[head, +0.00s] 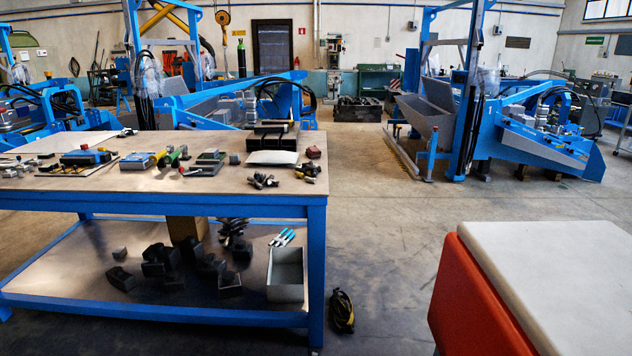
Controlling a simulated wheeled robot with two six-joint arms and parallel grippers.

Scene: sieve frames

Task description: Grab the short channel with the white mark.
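I cannot make out a short channel with a white mark in the head view. Neither of my grippers is in view. A workbench with a brown top and blue frame (150,203) stands at the left, with many small parts on it too small to tell apart. A white flat piece (272,158) lies near the right end of its top, by a dark box (272,138).
A red block with a pale top (560,270) fills the lower right. The bench's lower shelf holds dark parts and a grey open bin (286,275). A dark coiled item (342,311) lies on the floor. Blue machines stand behind. Floor between bench and block is mostly clear.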

